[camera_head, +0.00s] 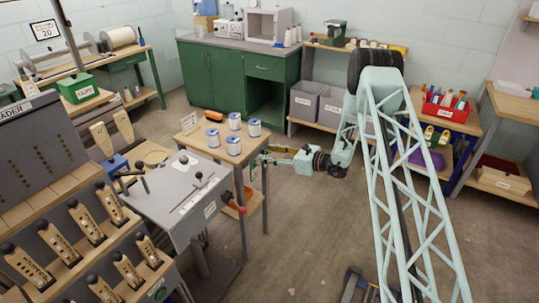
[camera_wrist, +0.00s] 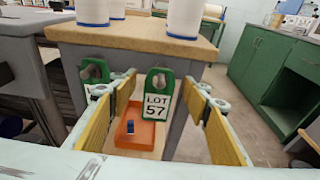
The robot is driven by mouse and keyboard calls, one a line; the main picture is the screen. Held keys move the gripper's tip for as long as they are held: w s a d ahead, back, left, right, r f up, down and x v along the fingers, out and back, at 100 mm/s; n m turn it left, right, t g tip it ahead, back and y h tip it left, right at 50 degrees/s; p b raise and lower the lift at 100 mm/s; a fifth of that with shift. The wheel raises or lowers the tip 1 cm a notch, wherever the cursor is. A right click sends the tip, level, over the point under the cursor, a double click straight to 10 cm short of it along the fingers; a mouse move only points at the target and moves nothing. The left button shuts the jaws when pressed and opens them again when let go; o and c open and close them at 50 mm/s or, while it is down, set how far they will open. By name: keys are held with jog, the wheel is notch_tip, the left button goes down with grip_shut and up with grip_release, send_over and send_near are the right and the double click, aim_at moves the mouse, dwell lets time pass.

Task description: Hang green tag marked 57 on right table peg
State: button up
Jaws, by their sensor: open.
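A green tag (camera_wrist: 151,84) with a white label reading LOT 57 hangs upright at the front edge of the small wooden table (camera_wrist: 195,47), seen in the wrist view. A dark peg knob shows at its upper part. Another green tag (camera_wrist: 86,70) hangs on a peg to its left; its lower part is partly hidden by my left finger. My gripper (camera_wrist: 161,88) is open, its yellow-padded fingers either side of the 57 tag with visible gaps, apparently not touching it.
Several white-and-blue spools (camera_head: 233,145) stand on the table. An orange bin (camera_wrist: 130,140) with a blue item sits below the tags. A grey machine (camera_head: 185,195) stands left of the table.

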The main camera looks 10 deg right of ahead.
jog(key=shift+d, duration=0.1)
jog(key=v, duration=1.1)
jog(key=shift+s+d, duration=0.25)
jog(key=shift+d, duration=0.05)
jog(key=shift+r, duration=0.15)
dwell(0.3)
